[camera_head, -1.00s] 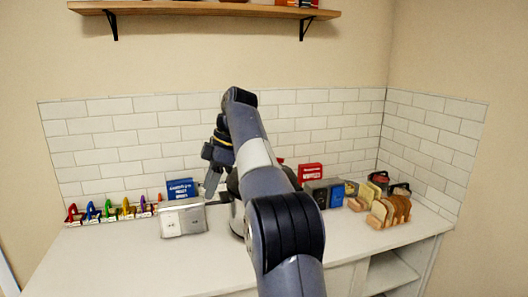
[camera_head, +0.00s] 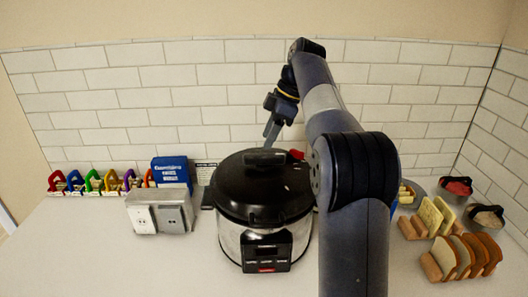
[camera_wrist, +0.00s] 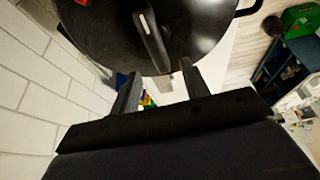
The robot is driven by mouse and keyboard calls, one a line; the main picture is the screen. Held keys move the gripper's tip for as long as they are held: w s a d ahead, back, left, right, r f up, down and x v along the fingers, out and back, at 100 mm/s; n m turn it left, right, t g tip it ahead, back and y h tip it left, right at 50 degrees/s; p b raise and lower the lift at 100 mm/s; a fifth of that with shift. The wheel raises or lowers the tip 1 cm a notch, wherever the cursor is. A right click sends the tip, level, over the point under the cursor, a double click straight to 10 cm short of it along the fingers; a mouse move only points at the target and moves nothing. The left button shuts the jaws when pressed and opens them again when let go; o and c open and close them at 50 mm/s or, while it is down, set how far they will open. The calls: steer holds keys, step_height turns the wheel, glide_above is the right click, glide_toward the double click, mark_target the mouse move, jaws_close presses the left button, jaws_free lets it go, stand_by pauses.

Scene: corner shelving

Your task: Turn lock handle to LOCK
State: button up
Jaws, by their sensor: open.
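A pressure cooker (camera_head: 262,205) with a black lid and steel body stands on the counter in the middle of the head view. Its black lid handle (camera_head: 264,158) lies across the lid top; in the wrist view the handle (camera_wrist: 152,38) runs along the dark lid (camera_wrist: 115,30). A small red part (camera_head: 297,154) shows at the lid's back right edge. My gripper (camera_head: 271,132) is above and behind the lid, pointing down. In the wrist view its two fingers (camera_wrist: 158,88) are apart with nothing between them, close to the lid's edge. Any LOCK marking is not readable.
A grey outlet box (camera_head: 160,211) and a blue box (camera_head: 171,170) stand left of the cooker. Several coloured padlock-like items (camera_head: 95,181) line the wall. Bread slices in racks (camera_head: 465,256) stand at the right. The tiled wall (camera_head: 150,95) is close behind. The front left counter is clear.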

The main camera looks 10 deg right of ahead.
mark_target(263, 154)
steer(key=shift+x, duration=2.75)
steer(key=shift+w+d, duration=0.1)
jaws_close()
steer(key=shift+f+m, duration=0.1)
steer(key=shift+m, duration=0.3)
steer(key=m+t+h, duration=0.1)
steer(key=m+t, duration=0.1)
steer(key=m, duration=0.3)
steer(key=shift+m, duration=0.3)
steer(key=m+h, duration=0.1)
steer(key=m, duration=0.1)
steer(key=m+t+h+p, duration=0.1)
steer(key=m, duration=0.2)
steer(key=shift+w+d, duration=0.15)
steer(key=shift+m, duration=0.4)
